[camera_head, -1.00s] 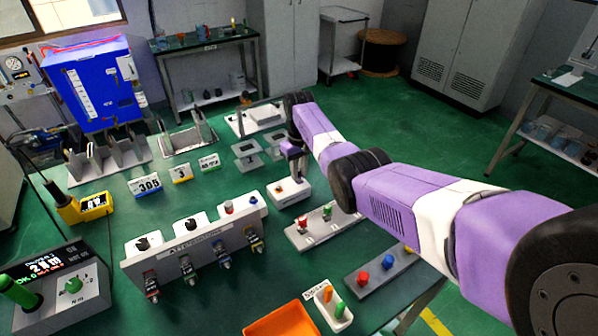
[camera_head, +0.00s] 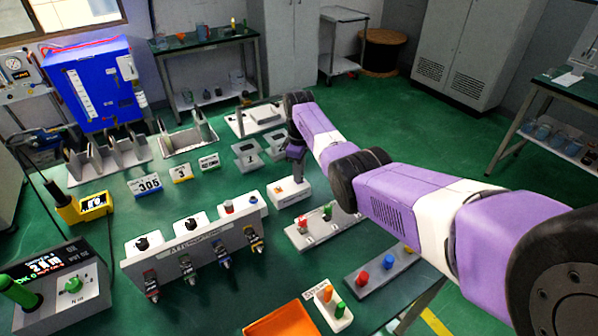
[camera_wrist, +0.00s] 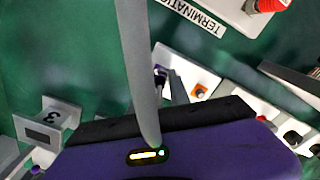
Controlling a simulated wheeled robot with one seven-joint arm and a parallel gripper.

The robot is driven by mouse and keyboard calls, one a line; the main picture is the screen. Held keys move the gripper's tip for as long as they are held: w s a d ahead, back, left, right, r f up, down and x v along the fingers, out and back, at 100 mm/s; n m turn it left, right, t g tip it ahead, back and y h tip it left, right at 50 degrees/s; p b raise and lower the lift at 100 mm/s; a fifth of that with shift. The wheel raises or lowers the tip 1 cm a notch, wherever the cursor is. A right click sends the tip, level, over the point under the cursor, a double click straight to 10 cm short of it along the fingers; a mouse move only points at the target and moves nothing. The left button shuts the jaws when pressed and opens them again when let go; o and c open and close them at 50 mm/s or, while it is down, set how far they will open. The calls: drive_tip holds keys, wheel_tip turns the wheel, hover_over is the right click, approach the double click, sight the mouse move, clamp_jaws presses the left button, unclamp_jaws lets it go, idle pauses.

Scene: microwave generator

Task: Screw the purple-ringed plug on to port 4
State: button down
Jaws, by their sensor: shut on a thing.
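My gripper (camera_head: 295,174) points down over a small white box (camera_head: 289,193) with an orange spot on top, near the middle of the bench. In the wrist view, a long grey finger crosses the middle, with another grey piece beside it. A small purple ring (camera_wrist: 160,73) shows between them, against the white top (camera_wrist: 188,73) with its orange spot. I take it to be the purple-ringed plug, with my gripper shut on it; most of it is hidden. I cannot read a port number or tell whether the threads are engaged.
A grey panel (camera_head: 190,255) with several hanging coloured connectors stands left of the box. A plate with red and green knobs (camera_head: 320,231) lies in front of it. Small grey stands (camera_head: 248,158) are behind left. An orange tray (camera_head: 283,320) is at the front.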

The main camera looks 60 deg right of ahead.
idle(0.4)
drive_tip(key=c, duration=1.2)
unclamp_jaws()
wheel_tip(320, 180, up, 8)
drive_tip(key=shift+f, duration=0.1)
